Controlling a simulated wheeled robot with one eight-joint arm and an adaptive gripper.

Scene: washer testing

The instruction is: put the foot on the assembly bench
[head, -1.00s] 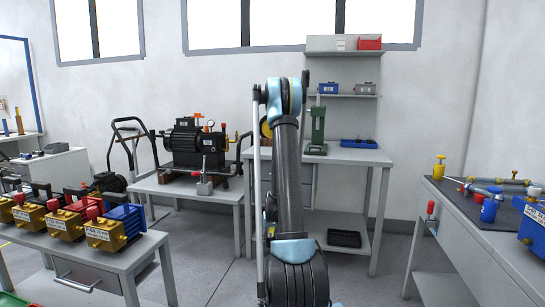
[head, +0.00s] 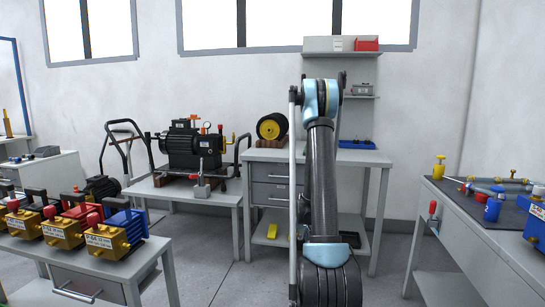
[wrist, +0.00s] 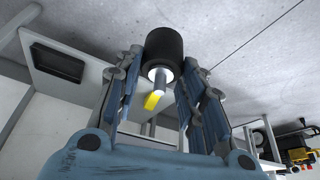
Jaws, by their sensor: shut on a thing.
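The foot, a black cylinder (wrist: 164,44) with a pale metal stud, is between the fingertips of my gripper (wrist: 163,64) in the wrist view. My gripper is shut on it, with the stud pointing back toward the palm. In the head view my gripper and the foot are hidden behind my raised arm. Several grey benches are in view, and I cannot tell which is the assembly bench. The middle one (head: 365,157), with drawers and a lower shelf, stands behind my arm.
A black-and-yellow wheel (head: 271,127) and a blue tray (head: 357,144) are on the middle bench. A motor-driven pump (head: 188,146) stands on the low table to its left. Coloured pumps (head: 107,233) crowd the left bench. The right bench (head: 470,232) holds pipe fittings. Floor shows between the benches.

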